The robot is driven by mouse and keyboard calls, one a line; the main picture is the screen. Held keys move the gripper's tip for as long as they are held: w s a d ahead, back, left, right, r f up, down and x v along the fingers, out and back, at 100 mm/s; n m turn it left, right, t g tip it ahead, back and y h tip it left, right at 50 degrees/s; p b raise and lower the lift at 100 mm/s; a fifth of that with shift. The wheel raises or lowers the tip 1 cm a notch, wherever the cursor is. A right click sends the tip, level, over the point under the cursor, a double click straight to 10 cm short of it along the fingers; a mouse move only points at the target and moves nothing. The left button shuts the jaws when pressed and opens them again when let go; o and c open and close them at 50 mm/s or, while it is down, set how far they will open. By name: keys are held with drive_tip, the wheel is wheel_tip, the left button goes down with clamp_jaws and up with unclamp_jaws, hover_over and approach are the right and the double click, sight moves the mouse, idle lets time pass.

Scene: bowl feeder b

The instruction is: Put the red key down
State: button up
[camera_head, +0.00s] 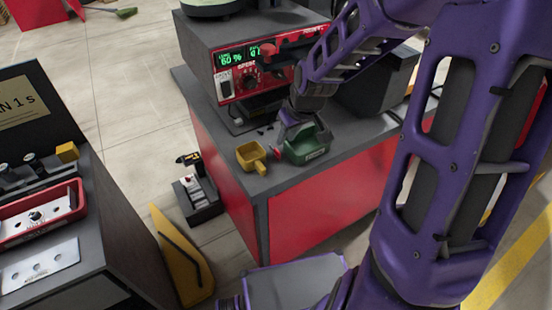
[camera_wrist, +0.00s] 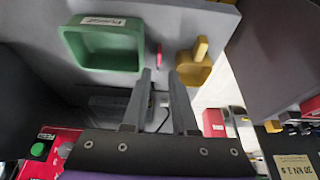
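A small red piece, which looks like the red key (camera_wrist: 159,54), lies on the grey tabletop between the green bin and the yellow scoop in the wrist view. My gripper (camera_wrist: 160,76) has its two fingers apart, with nothing visible between them. The red piece shows just beyond the fingertips, in line with the gap; I cannot tell the height between them.
The green bin (camera_head: 308,152) and yellow scoop (camera_head: 250,156) stand near the table's front edge. A red-fronted feeder control box (camera_head: 250,84) with a green display stands behind. A second bench (camera_head: 90,247) with a red tray is at left, with floor between.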

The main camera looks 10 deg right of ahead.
sight(277, 151)
drive_tip(key=b+x, duration=0.1)
drive_tip(key=x, duration=0.2)
drive_tip(key=b+x, duration=0.1)
drive_tip(key=x, duration=0.3)
drive_tip(key=b+x, duration=0.1)
drive_tip(key=x, duration=0.2)
drive_tip(key=shift+w+a, duration=0.1)
drive_tip(key=shift+w, duration=0.4)
drive_tip(key=shift+c, duration=0.3)
clamp_jaws()
